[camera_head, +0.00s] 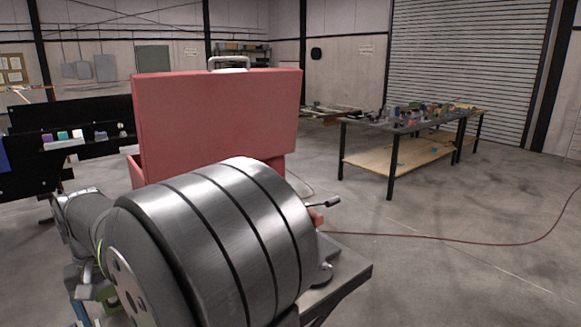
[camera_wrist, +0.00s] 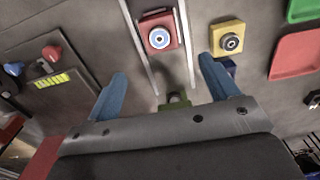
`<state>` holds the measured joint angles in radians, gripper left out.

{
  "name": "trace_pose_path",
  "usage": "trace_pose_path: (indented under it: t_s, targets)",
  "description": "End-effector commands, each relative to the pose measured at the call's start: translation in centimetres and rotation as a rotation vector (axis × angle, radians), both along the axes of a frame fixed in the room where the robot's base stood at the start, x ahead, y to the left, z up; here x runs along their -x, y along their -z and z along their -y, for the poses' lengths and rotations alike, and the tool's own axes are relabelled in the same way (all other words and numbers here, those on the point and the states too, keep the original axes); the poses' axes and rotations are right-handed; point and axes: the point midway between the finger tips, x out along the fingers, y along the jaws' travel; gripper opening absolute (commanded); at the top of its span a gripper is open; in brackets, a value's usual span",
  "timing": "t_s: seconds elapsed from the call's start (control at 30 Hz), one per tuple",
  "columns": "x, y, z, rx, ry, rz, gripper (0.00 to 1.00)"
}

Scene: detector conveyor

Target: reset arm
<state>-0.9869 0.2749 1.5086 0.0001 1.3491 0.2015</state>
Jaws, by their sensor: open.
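My gripper (camera_wrist: 163,88) shows in the wrist view, its two blue fingers spread wide apart with nothing between them. Beyond the fingers is a grey panel-like surface (camera_wrist: 100,25) carrying coloured parts. A small green block (camera_wrist: 176,101) lies near the gripper body. In the head view my own silver arm fills the lower middle, and my gripper cannot be made out there.
A yellow block (camera_wrist: 228,40), a green tray (camera_wrist: 303,10) and a red tray (camera_wrist: 296,54) are at the wrist view's right. A large red case (camera_head: 215,120) stands behind my arm. A cluttered table (camera_head: 405,127) is at right, a black conveyor-like structure (camera_head: 105,110) at left. Open floor lies at right.

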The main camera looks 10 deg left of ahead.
Motion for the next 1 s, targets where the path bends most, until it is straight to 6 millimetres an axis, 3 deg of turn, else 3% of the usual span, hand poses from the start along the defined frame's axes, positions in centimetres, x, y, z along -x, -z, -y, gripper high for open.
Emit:
trace_pose_path:
  t_s: [0.03,0.57,0.77,1.0]
  targets:
    - [0.1,1.8,0.2,0.013,0.000,-0.009,0.80]
    - [0.1,12.5,0.2,0.011,0.000,-0.007,0.80]
    - [0.0,7.7,0.0,0.003,0.000,-0.001,0.80]
    - [-1.7,5.3,4.0,0.006,0.005,-0.004,0.80]
